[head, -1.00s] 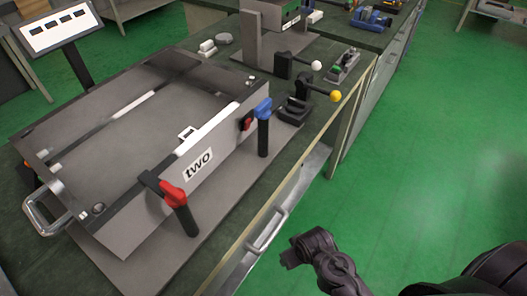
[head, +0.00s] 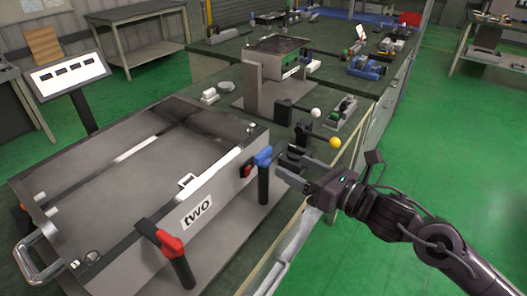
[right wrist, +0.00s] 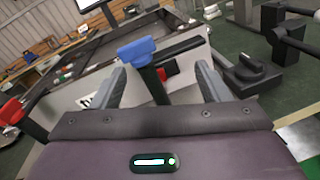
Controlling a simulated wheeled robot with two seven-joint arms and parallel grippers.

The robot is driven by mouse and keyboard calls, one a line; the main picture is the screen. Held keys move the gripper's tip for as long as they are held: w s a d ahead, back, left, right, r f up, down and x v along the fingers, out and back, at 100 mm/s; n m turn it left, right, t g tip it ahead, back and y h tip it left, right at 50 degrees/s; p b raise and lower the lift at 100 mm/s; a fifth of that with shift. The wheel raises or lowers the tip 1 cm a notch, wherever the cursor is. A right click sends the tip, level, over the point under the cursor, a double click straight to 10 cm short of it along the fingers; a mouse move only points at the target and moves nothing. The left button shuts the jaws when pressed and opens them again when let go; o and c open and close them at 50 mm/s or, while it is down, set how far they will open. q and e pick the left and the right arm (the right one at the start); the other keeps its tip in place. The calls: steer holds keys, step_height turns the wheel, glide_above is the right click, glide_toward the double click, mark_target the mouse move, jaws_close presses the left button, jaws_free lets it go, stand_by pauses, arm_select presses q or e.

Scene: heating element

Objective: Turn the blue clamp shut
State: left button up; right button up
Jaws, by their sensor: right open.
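The blue clamp (head: 263,157) is a blue head on a black upright post, at the right end of the grey box's front wall. My right gripper (head: 284,168) is open just to the right of the clamp in the head view. In the right wrist view the blue clamp (right wrist: 137,50) stands ahead, its black post between the two open fingers (right wrist: 160,86) in the picture. I cannot tell whether a finger touches it. My left gripper is not in view.
A red clamp (head: 168,243) stands at the near end of the wall marked "two" (head: 197,216). Black levers with a white knob (head: 316,112) and a yellow knob (head: 335,142) stand close behind my gripper. Green floor (head: 450,180) is open to the right.

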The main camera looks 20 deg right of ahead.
mark_target(266, 154)
steer(key=shift+w+a+r+n+g+y+p, duration=0.15)
steer(key=shift+w+a+r+n+y+p, duration=0.25)
steer(key=shift+w+a+n, duration=0.55)
steer(key=shift+w+a+r+n+g+y+p, duration=0.1)
steer(key=shift+w+a+r+n+y+p, duration=0.25)
steer(key=shift+w+a+n, duration=0.6)
steer(key=shift+w+a+r+n+g+y+p, duration=0.15)
steer(key=shift+w+a+r+n+y+p, duration=0.15)
steer(key=shift+w+a+n+y, duration=0.65)
steer(key=shift+s+a+m+h, duration=0.2)
steer(key=shift+a+m+h, duration=0.05)
steer(key=shift+m+h, duration=0.25)
steer(key=shift+c, duration=0.3)
